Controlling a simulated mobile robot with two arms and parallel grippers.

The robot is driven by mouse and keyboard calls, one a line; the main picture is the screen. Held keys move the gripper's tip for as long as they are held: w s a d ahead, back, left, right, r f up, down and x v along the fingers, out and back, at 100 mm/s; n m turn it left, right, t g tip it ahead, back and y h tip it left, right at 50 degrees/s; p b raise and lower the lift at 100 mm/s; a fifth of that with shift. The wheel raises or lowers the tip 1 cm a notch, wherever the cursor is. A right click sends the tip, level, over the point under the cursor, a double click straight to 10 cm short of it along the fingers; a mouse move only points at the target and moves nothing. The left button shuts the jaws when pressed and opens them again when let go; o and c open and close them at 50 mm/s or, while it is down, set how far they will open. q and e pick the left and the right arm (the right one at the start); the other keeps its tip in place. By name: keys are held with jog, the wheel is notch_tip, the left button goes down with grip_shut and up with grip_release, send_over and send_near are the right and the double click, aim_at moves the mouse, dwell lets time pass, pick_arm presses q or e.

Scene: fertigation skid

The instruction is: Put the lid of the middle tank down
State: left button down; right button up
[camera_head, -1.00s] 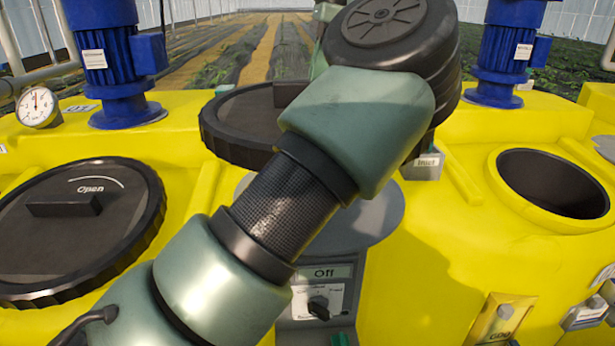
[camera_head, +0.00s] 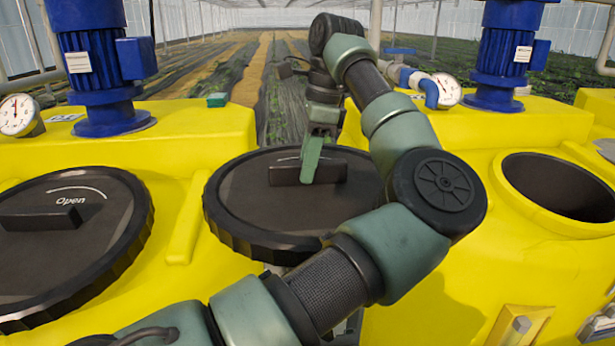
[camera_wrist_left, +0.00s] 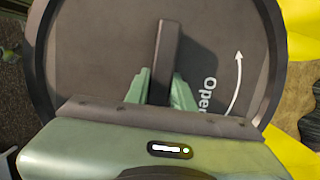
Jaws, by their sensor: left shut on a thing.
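A round black lid (camera_head: 235,205) with a bar handle (camera_head: 284,174) is at the middle of the head view, between two yellow tank tops. My left gripper (camera_head: 311,165) is shut on this handle from above. The wrist view shows the green fingers (camera_wrist_left: 160,88) on both sides of the handle (camera_wrist_left: 167,50), and the lid (camera_wrist_left: 95,55) with an "Open" arrow. The lid looks about level; whether it touches anything below is hidden. An open round tank mouth (camera_head: 562,185) shows at the right. My right gripper is not in view.
Another black lid (camera_head: 75,235) lies closed on the left yellow tank (camera_head: 190,140). Blue motors (camera_head: 95,60) (camera_head: 508,55) stand behind. My left arm hides much of the middle front.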

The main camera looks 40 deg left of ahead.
pick_arm(q)
jog(key=shift+d+f, duration=0.1)
jog(key=shift+f, duration=1.1)
jog(key=c, duration=1.2)
grip_release()
